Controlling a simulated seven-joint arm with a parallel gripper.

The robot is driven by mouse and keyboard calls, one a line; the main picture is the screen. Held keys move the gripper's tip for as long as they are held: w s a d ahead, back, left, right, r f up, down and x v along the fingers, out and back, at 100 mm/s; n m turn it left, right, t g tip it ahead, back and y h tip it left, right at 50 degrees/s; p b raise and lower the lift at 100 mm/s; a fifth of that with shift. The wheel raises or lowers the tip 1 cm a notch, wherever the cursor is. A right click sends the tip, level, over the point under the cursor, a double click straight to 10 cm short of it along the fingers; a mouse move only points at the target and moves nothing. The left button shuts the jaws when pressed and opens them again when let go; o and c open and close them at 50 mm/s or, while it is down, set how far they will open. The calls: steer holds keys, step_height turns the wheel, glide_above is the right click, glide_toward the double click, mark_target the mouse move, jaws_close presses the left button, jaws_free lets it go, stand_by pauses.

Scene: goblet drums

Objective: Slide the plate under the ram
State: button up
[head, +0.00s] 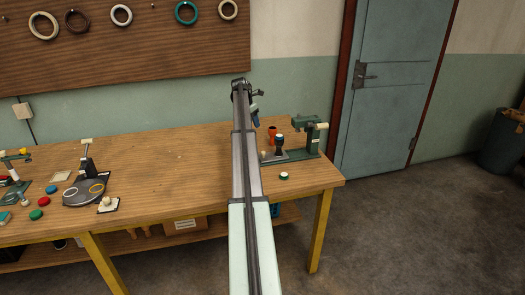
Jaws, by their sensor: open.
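A green press (314,138) with a pale ram head stands near the right end of the wooden bench. A flat grey plate (297,155) lies at its foot, to the left of the column, with a small dark goblet-shaped piece (280,143) on it or just in front of it; I cannot tell which. My arm reaches up through the middle of the view. My gripper (255,117) hangs at its far end, above the bench and left of the press, apart from the plate. The jaws are small here; they are open and no held thing shows.
An orange-red cup (272,134) stands behind the dark piece. A small green and white disc (284,176) lies in front. A dark round stand (84,192), a white-topped block (107,204) and coloured knobs fill the left. The bench's right edge is near the press.

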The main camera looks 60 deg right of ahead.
mark_target(263, 152)
steer(key=s+a+f+n+g+y, duration=0.1)
steer(key=s+f+n, duration=0.1)
steer(key=f+n, duration=0.2)
steer(key=s+a+f+n+g+y, duration=0.1)
steer(key=s+f+n, duration=0.2)
steer(key=n, duration=0.7)
steer(key=s+a+f+n+g+y, duration=0.1)
steer(key=s+f+n, duration=0.1)
steer(key=f+n, duration=0.3)
steer(key=shift+s+a+f+n+y, duration=0.1)
steer(key=shift+f+n+y, duration=0.05)
steer(key=shift+n, duration=0.45)
steer(key=shift+s+f+n+y, duration=0.1)
steer(key=shift+n+y, duration=0.05)
steer(key=shift+n, duration=0.45)
stand_by(0.7)
